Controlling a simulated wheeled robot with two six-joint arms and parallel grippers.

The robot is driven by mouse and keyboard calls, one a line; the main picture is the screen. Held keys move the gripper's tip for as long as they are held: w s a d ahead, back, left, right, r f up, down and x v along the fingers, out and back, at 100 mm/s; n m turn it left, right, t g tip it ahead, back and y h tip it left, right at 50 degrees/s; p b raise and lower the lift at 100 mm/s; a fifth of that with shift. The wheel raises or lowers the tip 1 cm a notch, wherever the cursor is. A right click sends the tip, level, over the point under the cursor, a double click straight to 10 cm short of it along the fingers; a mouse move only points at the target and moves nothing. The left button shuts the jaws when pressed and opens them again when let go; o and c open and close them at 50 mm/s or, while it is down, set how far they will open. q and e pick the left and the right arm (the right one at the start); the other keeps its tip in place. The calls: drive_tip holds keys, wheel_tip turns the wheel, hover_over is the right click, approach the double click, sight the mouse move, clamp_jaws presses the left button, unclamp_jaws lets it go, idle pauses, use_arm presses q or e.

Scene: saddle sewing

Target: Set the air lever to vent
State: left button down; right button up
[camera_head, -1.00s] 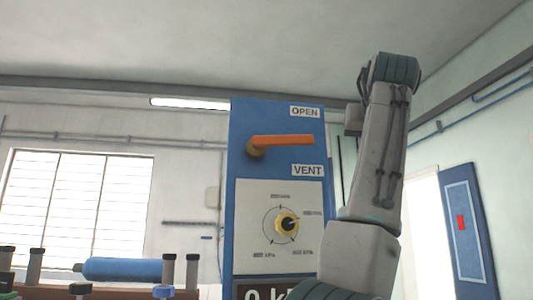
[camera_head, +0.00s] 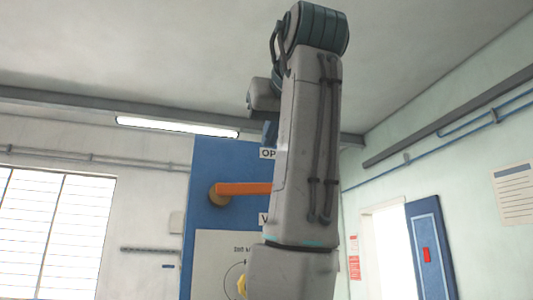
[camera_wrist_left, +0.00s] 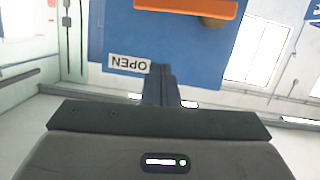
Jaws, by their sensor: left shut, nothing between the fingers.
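The orange air lever (camera_head: 243,189) lies horizontal on the blue panel (camera_head: 207,160), reaching right from its brass pivot (camera_head: 218,195). It sits between the OPEN label (camera_head: 267,154) above and the partly covered VENT label (camera_head: 263,219) below. My arm hides its right end in the head view. My left gripper (camera_head: 270,135) is shut and empty, fingers pointing down near the OPEN label, above the lever. In the left wrist view, the picture is upside down: the closed fingers (camera_wrist_left: 158,72) end beside the OPEN label (camera_wrist_left: 130,63), apart from the lever (camera_wrist_left: 185,5).
A dial plate (camera_head: 212,262) with a yellow knob (camera_head: 242,287) is below the lever, partly behind my arm. A window (camera_head: 50,235) is at the left. A blue door (camera_head: 430,245) stands at the right. Space left of the panel looks clear.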

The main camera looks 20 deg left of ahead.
sight(250, 190)
use_arm(q)
drive_tip(key=w+a+f+p, duration=0.1)
drive_tip(key=w+f+p, duration=0.2)
drive_tip(key=f+p, duration=0.2)
drive_tip(key=shift+w+a, duration=0.25)
drive_tip(key=shift+a, duration=0.15)
drive_tip(key=shift+w+a, duration=0.1)
drive_tip(key=shift+a, duration=0.05)
